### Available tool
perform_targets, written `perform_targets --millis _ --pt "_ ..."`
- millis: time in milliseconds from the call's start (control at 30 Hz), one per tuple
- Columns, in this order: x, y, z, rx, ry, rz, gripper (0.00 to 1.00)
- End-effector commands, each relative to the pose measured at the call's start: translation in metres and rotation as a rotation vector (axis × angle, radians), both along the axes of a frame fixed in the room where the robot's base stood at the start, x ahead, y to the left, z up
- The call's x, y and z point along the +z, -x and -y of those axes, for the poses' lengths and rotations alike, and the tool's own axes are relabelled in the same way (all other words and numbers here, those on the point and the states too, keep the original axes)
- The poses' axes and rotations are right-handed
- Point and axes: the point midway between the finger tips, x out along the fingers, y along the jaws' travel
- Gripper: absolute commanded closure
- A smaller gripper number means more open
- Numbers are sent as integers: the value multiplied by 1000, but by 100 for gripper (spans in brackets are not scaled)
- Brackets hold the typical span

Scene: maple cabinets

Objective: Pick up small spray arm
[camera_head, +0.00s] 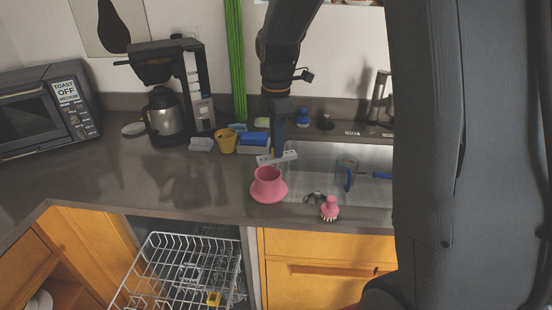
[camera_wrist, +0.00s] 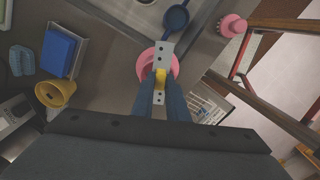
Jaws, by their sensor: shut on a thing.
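The small spray arm (camera_head: 287,157) is a flat, pale grey bar with holes. My gripper (camera_head: 275,151) is shut on it near its middle and holds it above the counter, just behind the pink cup. In the wrist view the spray arm (camera_wrist: 164,52) runs up and down between the fingertips of my gripper (camera_wrist: 160,82). A small yellow piece shows at the grip; I cannot tell what it belongs to. The fingers hide part of the bar.
The pink cup (camera_head: 268,185) on its saucer stands close in front. A pink brush (camera_head: 330,208) is by the sink (camera_head: 320,160). A yellow cup (camera_head: 226,142) and blue sponge (camera_head: 254,139) stand behind left. The dishwasher rack (camera_head: 160,275) is pulled out below. Counter left of the cup is clear.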

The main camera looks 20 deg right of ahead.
Motion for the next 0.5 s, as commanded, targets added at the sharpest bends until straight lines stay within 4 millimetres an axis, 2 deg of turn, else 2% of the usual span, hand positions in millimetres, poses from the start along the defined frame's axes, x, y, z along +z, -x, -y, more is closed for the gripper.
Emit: perform_targets --millis 200,500 --pt "38 -2 0 0 0 4 100" --pt "68 0 0 0 0 1 100"
